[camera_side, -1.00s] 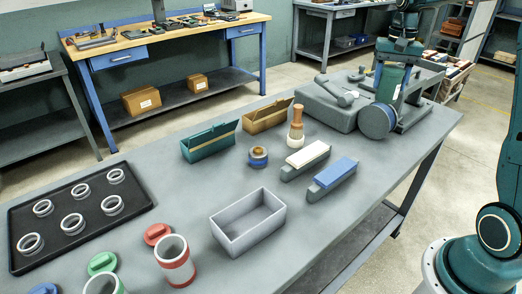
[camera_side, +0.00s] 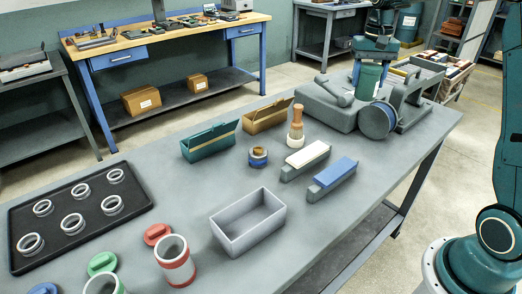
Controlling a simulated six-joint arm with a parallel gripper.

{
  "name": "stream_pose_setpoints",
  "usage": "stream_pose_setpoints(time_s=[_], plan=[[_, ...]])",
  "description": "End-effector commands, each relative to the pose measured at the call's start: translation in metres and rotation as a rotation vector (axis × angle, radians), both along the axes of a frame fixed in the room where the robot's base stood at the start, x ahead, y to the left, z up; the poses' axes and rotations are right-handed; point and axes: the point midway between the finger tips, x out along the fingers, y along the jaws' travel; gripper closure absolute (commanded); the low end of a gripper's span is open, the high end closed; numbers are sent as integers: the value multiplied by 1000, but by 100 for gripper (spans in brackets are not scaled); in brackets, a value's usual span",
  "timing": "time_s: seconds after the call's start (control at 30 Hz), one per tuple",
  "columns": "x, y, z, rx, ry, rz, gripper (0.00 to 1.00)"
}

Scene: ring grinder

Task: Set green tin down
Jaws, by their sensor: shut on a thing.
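My gripper (camera_side: 373,58) is at the upper right in the side view, shut on a dark green tin (camera_side: 369,80). The tin hangs upright below my gripper, beside the grey block (camera_side: 325,105) and the grey machine with a round drum. I cannot tell whether its base touches anything, as its lower end overlaps the block and drum. The fingertips are small and partly hidden. A green-banded open cup (camera_side: 104,285) and a green lid (camera_side: 102,263) stand at the front left, far from my gripper.
A hammer (camera_side: 340,97) lies on the block. The drum machine (camera_side: 410,108) stands right of the tin. Two sharpening blocks (camera_side: 332,178), a brush (camera_side: 296,130), a grey open box (camera_side: 248,225) and a ring tray (camera_side: 75,215) occupy the table. Bare tabletop lies between them.

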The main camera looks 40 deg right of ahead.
Motion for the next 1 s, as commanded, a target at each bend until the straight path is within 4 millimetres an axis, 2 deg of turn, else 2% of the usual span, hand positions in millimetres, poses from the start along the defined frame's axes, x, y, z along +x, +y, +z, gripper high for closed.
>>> stream_pose_setpoints(time_s=[0.03, 0.2, 0.5, 0.7, 1.0], plan=[[11, 13, 1, -1, -2, 48, 74], [43, 56, 2, -1, -2, 210, 74], [88, 144, 4, -1, -2, 501, 74], [107, 210, 4, -1, -2, 694, 74], [118, 314, 4, 0, -1, 984, 74]])
